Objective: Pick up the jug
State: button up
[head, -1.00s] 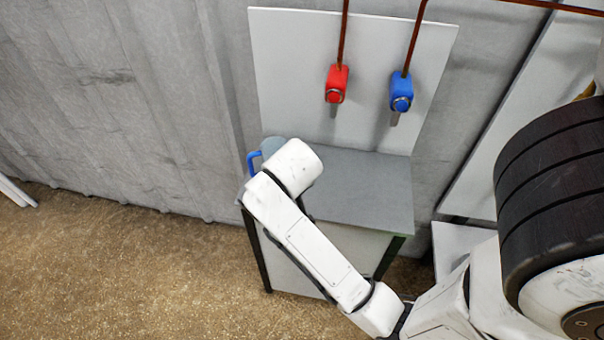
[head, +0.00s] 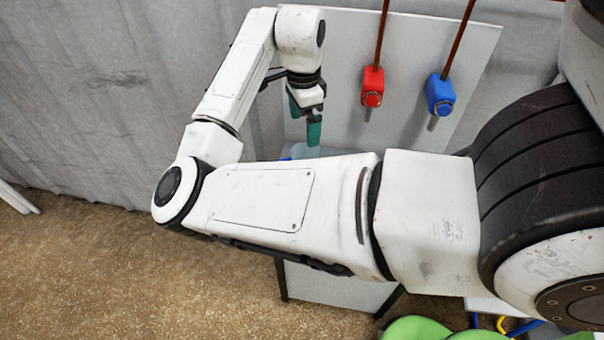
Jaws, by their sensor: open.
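The jug (head: 304,151) shows only as a small pale blue piece with a bit of blue handle (head: 285,158), just above the edge of my forearm. The rest of it is hidden behind my arm. My gripper (head: 304,122) has green fingers pointing down and is open. In the picture it is right above the jug, with the fingertips close to its top. I cannot tell whether they touch it or how deep they reach.
A red tap (head: 372,87) and a blue tap (head: 439,95) hang before a white back panel (head: 415,45), right of my gripper. My arm covers most of the table (head: 335,287). Green rounded objects (head: 415,328) are at the bottom edge. Floor at left is clear.

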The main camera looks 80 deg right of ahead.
aim_at(302, 155)
notch_tip(302, 155, down, 11)
jog(key=shift+w+a+r+p, duration=0.1)
jog(key=shift+w+a+p, duration=0.05)
jog(key=shift+p, duration=0.55)
jog(key=shift+c, duration=0.5)
jog(key=shift+m, duration=0.3)
jog(key=c, duration=1.2)
